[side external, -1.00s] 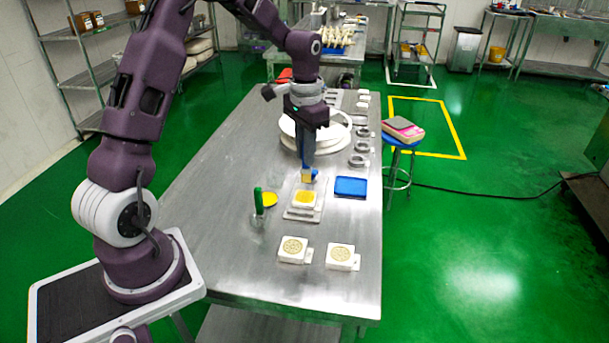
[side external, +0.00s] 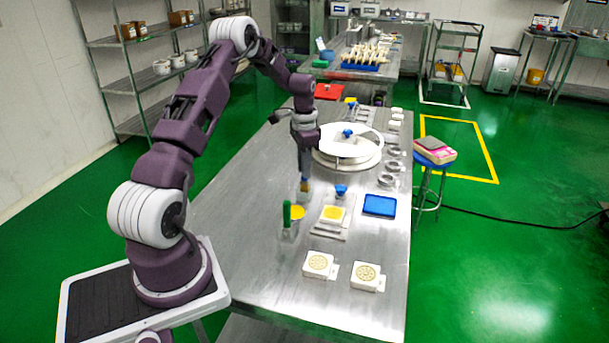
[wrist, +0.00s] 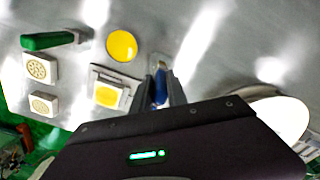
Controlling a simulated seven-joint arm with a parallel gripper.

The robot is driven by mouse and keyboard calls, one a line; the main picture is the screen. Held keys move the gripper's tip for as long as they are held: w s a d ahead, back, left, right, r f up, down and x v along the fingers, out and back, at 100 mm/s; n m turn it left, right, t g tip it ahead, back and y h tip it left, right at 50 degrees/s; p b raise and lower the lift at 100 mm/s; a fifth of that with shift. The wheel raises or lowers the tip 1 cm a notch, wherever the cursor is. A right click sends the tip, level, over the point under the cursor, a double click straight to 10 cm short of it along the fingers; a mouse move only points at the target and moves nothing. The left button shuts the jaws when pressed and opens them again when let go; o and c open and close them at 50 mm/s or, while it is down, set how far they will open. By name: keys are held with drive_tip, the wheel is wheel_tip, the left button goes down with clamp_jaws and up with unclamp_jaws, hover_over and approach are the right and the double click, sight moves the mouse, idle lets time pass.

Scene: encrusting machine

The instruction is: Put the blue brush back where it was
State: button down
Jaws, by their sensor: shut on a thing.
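My gripper (side external: 304,172) is shut on the blue brush (side external: 304,184) and points down, with the brush's tan bristles lowest. The brush is at or just above the steel table, behind the yellow disc (side external: 297,212); I cannot tell whether the bristles touch the table. In the wrist view the blue brush (wrist: 161,86) sits between the two fingers, and the yellow disc (wrist: 122,45) lies beside it. A white mold with a yellow filling (side external: 333,214) is in front and to the right of the brush.
Two patterned molds (side external: 319,264) are in front. The table's left part is clear.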

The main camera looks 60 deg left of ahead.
drive_tip(key=shift+f, duration=1.05)
drive_tip(key=shift+f, duration=0.15)
drive_tip(key=c, duration=1.3)
unclamp_jaws()
